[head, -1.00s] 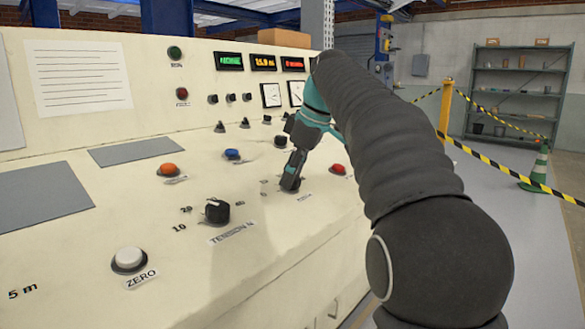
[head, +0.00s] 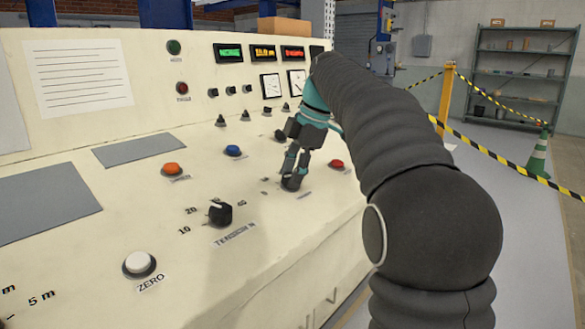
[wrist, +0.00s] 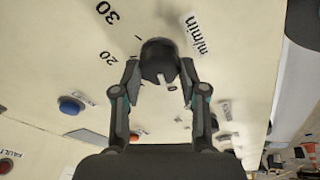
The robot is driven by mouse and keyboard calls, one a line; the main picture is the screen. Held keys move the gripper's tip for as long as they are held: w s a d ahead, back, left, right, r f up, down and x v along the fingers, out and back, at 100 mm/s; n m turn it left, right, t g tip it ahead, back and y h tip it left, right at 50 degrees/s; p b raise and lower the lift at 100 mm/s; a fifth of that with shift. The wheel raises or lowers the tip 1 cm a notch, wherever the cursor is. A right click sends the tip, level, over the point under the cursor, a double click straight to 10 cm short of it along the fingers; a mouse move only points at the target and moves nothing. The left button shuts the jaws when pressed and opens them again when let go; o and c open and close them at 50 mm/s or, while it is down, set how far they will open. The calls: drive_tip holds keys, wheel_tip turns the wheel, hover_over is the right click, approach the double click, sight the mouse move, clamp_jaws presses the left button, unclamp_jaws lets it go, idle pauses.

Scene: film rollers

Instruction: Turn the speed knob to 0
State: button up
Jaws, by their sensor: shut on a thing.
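The speed knob is black and round (wrist: 158,60), with a white pointer line, on the cream panel beside a "m/min" label (wrist: 195,35). Marks "20" and "30" are printed to its upper left in the wrist view. The pointer is toward the lower side of that view, away from the 30; no 0 mark is readable. My gripper (wrist: 160,80) is shut on the knob, one finger on each side. In the head view my gripper (head: 294,172) reaches down onto the same knob (head: 291,184), which its fingers partly cover.
A tension knob (head: 220,213) stands to the left, nearer the front. An orange button (head: 172,169), blue button (head: 233,151), red button (head: 337,164) and white ZERO button (head: 139,263) surround the area. Small switches and gauges are behind. My arm hides the panel's right side.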

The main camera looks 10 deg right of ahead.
idle(0.3)
drive_tip(key=shift+f, duration=0.1)
drive_tip(key=o, duration=1.1)
drive_tip(key=shift+o, duration=0.2)
drive_tip(key=v, duration=1.2)
drive_tip(key=shift+a, duration=0.1)
drive_tip(key=shift+s, duration=0.1)
